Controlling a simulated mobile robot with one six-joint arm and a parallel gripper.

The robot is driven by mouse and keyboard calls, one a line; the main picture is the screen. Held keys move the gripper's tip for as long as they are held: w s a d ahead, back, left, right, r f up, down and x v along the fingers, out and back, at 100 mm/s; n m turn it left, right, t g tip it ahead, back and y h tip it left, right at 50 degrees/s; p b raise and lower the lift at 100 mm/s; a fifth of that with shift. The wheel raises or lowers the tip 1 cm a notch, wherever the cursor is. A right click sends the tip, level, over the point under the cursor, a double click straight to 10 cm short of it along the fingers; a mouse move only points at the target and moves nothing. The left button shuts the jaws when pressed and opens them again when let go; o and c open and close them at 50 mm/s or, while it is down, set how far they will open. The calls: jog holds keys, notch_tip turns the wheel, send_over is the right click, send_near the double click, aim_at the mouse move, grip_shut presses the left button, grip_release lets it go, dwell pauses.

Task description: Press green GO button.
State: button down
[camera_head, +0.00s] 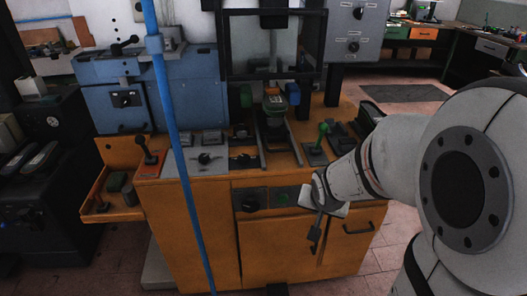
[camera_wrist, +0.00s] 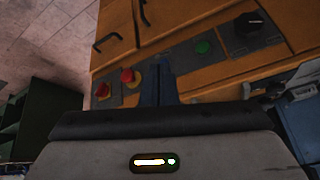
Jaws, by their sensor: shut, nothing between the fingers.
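The green GO button (camera_head: 283,198) is on the front panel of the orange cabinet, right of a black knob (camera_head: 250,203). In the wrist view the green button (camera_wrist: 203,47) shows unobstructed, to the right of my fingertips. My gripper (camera_head: 314,237) is in front of the cabinet, right of and lower than the button in the head view. In the wrist view its dark fingers (camera_wrist: 157,65) are shut and empty. They lie between the green button and two red buttons (camera_wrist: 127,75), (camera_wrist: 102,91). The gap to the panel is hard to judge.
The orange cabinet (camera_head: 203,225) has doors with black handles (camera_head: 357,228). A green-knobbed lever (camera_head: 322,131) and other levers stand on its top. A blue vertical pole (camera_head: 170,110) stands at the left front. An orange tray (camera_head: 112,212) juts out left.

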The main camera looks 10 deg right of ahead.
aim_at(283, 200)
jog(key=w+a+f+m+t+y+b, duration=0.1)
jog(key=w+a+f+m+y, duration=0.1)
jog(key=f, duration=0.6)
jog(key=w+a+f+m+t+y+b, duration=0.2)
jog(key=w+f, duration=0.4)
jog(key=f, duration=0.3)
jog(key=shift+w+f+m+y, duration=0.25)
jog(key=shift+m+y, duration=0.25)
jog(key=shift+m, duration=0.6)
jog(key=w+p, duration=0.2)
jog(key=w, duration=0.6)
jog(key=shift+w, duration=0.4)
jog(key=shift+w+p, duration=0.4)
